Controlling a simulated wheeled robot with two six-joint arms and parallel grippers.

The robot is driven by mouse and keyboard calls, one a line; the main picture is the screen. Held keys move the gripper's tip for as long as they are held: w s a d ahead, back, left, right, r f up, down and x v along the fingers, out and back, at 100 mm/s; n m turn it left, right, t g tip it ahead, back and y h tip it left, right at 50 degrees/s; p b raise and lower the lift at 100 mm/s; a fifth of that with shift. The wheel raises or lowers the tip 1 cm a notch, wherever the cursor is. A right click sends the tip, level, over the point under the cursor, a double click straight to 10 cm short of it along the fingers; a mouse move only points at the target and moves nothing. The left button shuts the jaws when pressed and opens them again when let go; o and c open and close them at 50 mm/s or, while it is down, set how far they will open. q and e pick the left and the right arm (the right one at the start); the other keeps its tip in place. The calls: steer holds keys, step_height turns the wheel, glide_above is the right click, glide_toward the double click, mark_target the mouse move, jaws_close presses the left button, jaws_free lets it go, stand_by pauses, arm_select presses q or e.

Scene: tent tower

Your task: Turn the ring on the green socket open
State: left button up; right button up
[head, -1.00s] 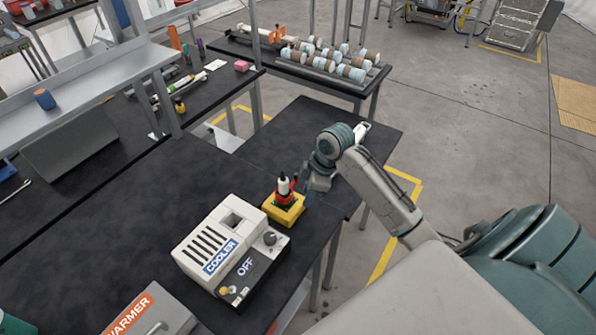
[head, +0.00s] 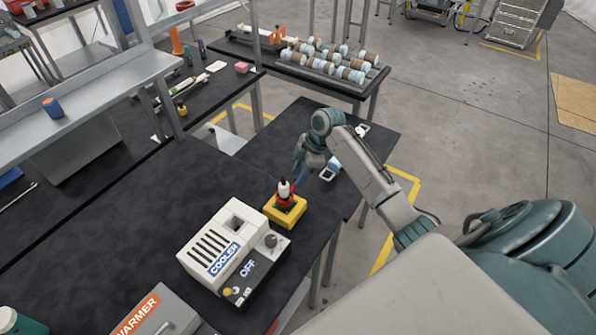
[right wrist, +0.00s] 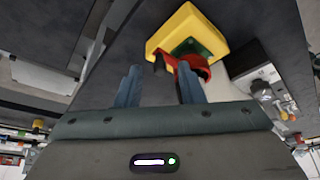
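The green socket (right wrist: 192,47) sits on a yellow base (head: 287,213) on the black table. A red ring (right wrist: 191,66) with a dark lever end is around it. In the head view a white and black piece (head: 284,189) stands upright in the red ring. My right gripper (head: 307,173) is above and just behind the base, apart from it. In the right wrist view my right gripper (right wrist: 160,84) has its two fingers spread with nothing between them; the ring lies beyond the right finger's tip. My left gripper is not in view.
The cooler box (head: 222,245), reading OFF, stands close in front of the base. A warmer box (head: 155,315) is at the bottom edge. A small blue and white item (head: 331,170) lies on the table right of the gripper. Bare tabletop (head: 130,215) lies to the left.

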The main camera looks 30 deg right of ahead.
steer(key=shift+w+a+f, duration=0.1)
steer(key=shift+a+f, duration=0.1)
steer(key=shift+f, duration=0.45)
jaws_close()
